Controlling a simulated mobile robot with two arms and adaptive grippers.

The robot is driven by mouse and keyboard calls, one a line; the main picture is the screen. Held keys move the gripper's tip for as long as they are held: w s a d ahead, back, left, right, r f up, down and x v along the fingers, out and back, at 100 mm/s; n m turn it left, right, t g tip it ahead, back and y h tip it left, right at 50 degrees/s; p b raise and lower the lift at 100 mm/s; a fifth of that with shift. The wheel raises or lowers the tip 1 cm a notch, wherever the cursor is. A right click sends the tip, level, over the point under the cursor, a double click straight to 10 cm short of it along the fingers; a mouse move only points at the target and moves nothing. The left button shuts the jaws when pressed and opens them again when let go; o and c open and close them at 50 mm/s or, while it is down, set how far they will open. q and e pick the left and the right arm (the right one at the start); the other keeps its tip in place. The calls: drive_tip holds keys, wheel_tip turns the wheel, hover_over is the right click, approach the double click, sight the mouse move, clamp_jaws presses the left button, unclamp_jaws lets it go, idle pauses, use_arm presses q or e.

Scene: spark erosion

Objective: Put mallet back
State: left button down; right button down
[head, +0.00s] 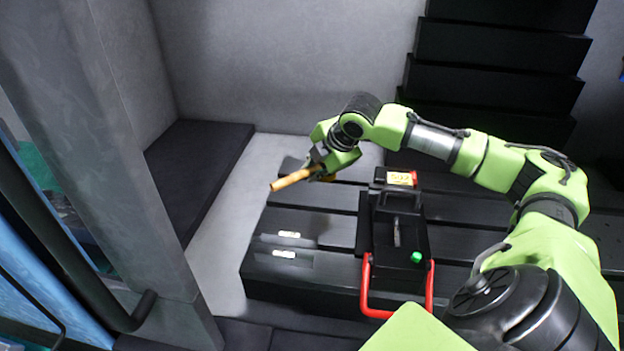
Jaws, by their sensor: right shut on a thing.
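The mallet (291,180) shows as a tan wooden handle sticking out to the lower left of my right gripper (322,170). My right gripper is shut on it, above the back left end of the dark slotted table. The mallet's head is hidden or cannot be told from the dark parts around the gripper. My left gripper is not in view.
A black device (398,250) with red handles and a green knob stands on the slotted table (335,225), right of the mallet. Black steps (495,80) rise at the back right. A grey column (110,150) stands at left. Pale floor (225,215) lies left of the table.

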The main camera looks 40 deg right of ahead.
drive_tip(key=f, duration=0.1)
drive_tip(key=w+d+f, duration=0.1)
drive_tip(key=w+f, duration=0.1)
drive_tip(key=shift+w+d+f+p, duration=0.15)
drive_tip(key=shift+d+p, duration=0.15)
drive_tip(key=shift+d, duration=0.1)
wheel_tip(320, 180, down, 2)
drive_tip(key=shift+f+p, duration=0.15)
drive_tip(key=shift+p, duration=0.3)
drive_tip(key=shift+f, duration=0.25)
drive_tip(key=c, duration=2.3)
unclamp_jaws()
drive_tip(key=shift+f, duration=0.2)
drive_tip(key=shift+c, duration=0.2)
drive_tip(key=shift+o, duration=0.3)
